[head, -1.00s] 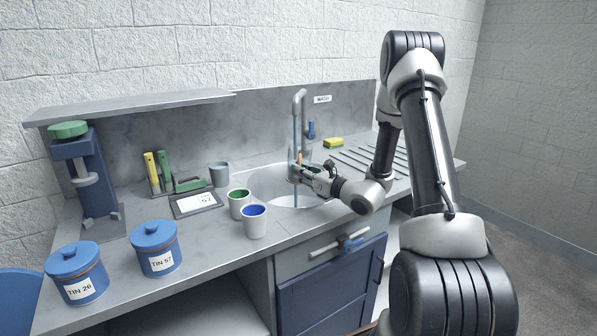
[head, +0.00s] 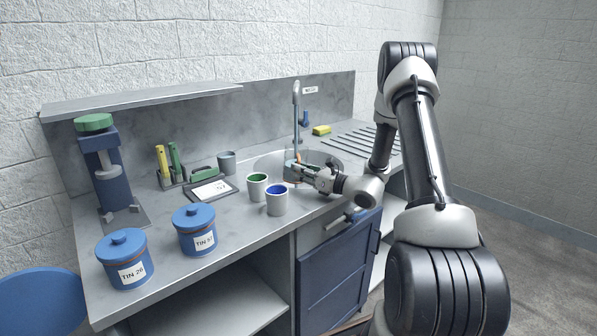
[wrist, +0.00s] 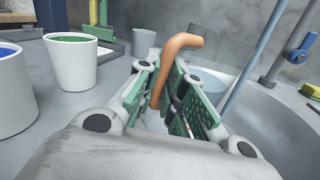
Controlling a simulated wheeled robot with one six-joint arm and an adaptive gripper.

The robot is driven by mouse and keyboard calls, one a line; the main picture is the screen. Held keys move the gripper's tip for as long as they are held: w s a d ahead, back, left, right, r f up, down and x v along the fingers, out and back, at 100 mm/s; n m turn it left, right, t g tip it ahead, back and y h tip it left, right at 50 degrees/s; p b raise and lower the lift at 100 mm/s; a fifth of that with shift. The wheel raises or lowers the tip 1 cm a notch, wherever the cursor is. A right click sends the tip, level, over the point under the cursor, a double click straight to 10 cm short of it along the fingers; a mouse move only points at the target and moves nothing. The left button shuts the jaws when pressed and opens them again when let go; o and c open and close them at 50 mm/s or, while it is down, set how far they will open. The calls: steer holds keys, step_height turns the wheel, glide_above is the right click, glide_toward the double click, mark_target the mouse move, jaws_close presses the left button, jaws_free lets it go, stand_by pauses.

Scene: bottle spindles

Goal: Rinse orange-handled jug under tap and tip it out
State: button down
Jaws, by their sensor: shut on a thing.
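The jug's orange handle (wrist: 172,62) is between the green-padded fingers of my gripper (wrist: 172,100) in the wrist view. My gripper is shut on that handle. The jug's pale grey-blue body (wrist: 208,80) is partly hidden behind the fingers. In the head view my gripper (head: 300,171) holds it at the sink, close to the tap (head: 297,95). A thin bluish stream (wrist: 246,82) comes down beside the jug in the wrist view. The sink basin (wrist: 275,125) lies below and to the right. I cannot see inside the jug or tell its tilt.
A green-lined cup (head: 257,187) and a blue-lined cup (head: 276,201) stand left of the sink, close to my gripper. A blue tap lever (wrist: 300,55) is behind. Two blue tins, TIN 26 (head: 123,262) and TIN 57 (head: 196,232), stand farther left. A yellow sponge (head: 321,130) lies behind the basin.

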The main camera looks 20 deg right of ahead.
mark_target(293, 155)
steer(key=shift+s, duration=0.1)
steer(key=shift+w+d+r+m+t, duration=0.2)
steer(key=shift+d+r+m+t, duration=0.15)
steer(key=shift+d+r+m, duration=0.45)
steer(key=shift+w+d+r+m+t, duration=0.2)
steer(key=shift+d+r+m+t, duration=0.15)
steer(key=shift+d+r+m, duration=0.45)
steer(key=d+r+m, duration=0.1)
steer(key=m, duration=0.1)
steer(key=d+r+m+t, duration=0.1)
steer(key=shift+w+d+m, duration=0.3)
steer(key=shift+w+m, duration=0.1)
steer(key=shift+r, duration=0.15)
steer(key=w+d+r+m+t+h, duration=0.2)
steer(key=d+r+m+t+h, duration=0.2)
steer(key=m, duration=1.6)
steer(key=shift+d+r+t+h, duration=0.3)
steer(key=shift+d+r+h, duration=1.35)
steer(key=shift+r+h, duration=0.85)
